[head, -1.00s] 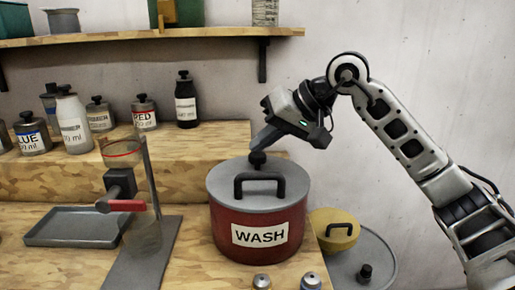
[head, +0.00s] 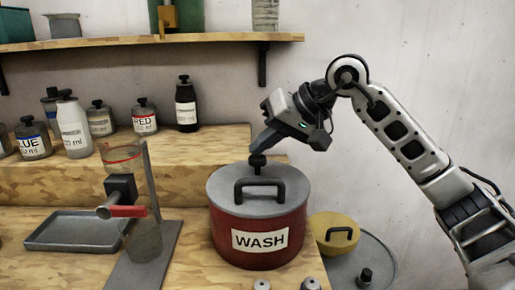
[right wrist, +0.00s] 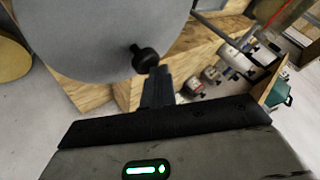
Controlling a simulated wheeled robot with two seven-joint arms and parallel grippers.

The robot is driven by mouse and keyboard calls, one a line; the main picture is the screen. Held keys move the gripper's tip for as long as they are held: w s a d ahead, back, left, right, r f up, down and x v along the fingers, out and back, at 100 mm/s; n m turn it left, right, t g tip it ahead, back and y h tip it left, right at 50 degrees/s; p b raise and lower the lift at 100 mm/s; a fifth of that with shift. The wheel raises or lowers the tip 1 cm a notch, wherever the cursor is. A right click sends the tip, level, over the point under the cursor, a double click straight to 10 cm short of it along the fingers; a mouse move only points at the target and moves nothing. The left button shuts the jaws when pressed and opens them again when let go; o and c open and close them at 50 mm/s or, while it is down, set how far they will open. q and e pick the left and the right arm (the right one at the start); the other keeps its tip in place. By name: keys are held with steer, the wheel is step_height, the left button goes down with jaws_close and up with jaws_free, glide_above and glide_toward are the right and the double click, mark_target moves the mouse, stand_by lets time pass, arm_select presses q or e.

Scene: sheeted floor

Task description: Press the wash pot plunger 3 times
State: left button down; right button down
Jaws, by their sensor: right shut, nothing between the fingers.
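The red wash pot (head: 225,228) with a grey lid and a "WASH" label stands on the wooden bench. Its black plunger knob (head: 257,160) rises on a short stem at the back of the lid, behind the black lid handle (head: 239,190). My right gripper (head: 262,147) is shut and empty, pointing down with its tips at the top of the knob. In the right wrist view the fingertips (right wrist: 158,76) are right beside the knob (right wrist: 146,60); I cannot tell whether they touch. My left gripper is not in view.
A clear cylinder stand with a red lever (head: 127,211) and a grey tray (head: 75,245) are left of the pot. Several bottles stand on the step behind, including one marked RED (head: 145,122). A shelf (head: 190,40) runs above.

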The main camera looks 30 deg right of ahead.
mark_target(263, 157)
steer(key=shift+r+p, duration=0.6)
steer(key=shift+r, duration=0.4)
step_height(263, 157, up, 5)
steer(key=p, duration=0.4)
stand_by(0.5)
